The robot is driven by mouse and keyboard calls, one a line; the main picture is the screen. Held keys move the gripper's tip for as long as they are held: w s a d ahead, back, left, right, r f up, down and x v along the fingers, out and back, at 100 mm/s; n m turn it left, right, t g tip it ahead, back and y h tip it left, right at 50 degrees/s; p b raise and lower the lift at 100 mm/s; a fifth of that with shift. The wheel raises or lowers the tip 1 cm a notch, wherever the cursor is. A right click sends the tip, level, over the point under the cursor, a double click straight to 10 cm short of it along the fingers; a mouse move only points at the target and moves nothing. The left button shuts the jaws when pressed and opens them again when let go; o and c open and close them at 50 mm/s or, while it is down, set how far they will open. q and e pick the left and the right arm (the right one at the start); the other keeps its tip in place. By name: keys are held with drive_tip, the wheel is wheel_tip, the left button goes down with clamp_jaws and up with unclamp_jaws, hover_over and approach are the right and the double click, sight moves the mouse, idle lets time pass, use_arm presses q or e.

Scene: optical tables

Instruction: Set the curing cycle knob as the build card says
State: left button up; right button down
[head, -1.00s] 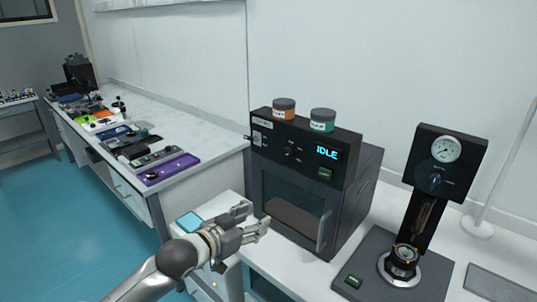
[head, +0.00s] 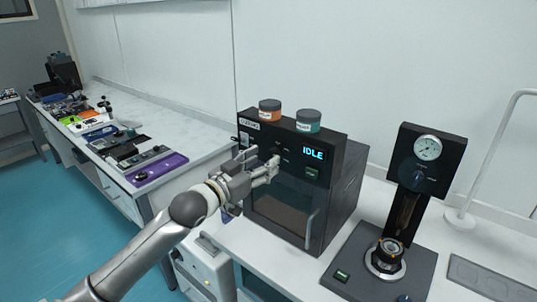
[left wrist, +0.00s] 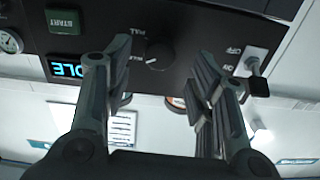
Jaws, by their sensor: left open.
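The black curing oven (head: 349,190) stands on the white bench, its display (head: 313,154) reading IDLE. My left gripper (head: 261,160) is open in front of the left part of its control panel. In the left wrist view, which shows the panel upside down, the round dark knob (left wrist: 158,55) lies between the open fingers (left wrist: 165,70), with no visible grip on it. Small labels sit around the knob; I cannot read them surely. In the head view the gripper partly covers the knob area. No build card can be made out for certain. My right gripper is not in view.
An orange-labelled jar (head: 269,112) and a teal-labelled jar (head: 308,121) stand on the oven. A green START button (left wrist: 66,21) and a toggle switch (left wrist: 257,78) flank the knob. A press with a gauge (head: 428,147) stands at right.

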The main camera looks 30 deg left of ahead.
sight(272, 156)
use_arm(q)
drive_tip(key=shift+w+d+p, duration=0.15)
drive_tip(key=shift+w+p, duration=0.2)
drive_tip(key=shift+w, duration=1.3)
drive_tip(key=c, duration=1)
drive_tip(key=shift+m, duration=0.5)
drive_tip(key=m+p, duration=0.1)
drive_tip(key=m, duration=0.3)
drive_tip(key=shift+m, duration=0.3)
drive_tip(key=m+p, duration=0.1)
drive_tip(key=m, duration=0.5)
drive_tip(key=shift+c, duration=0.3)
drive_tip(key=shift+o, duration=0.2)
drive_tip(key=shift+m, duration=0.3)
drive_tip(key=shift+c, duration=0.2)
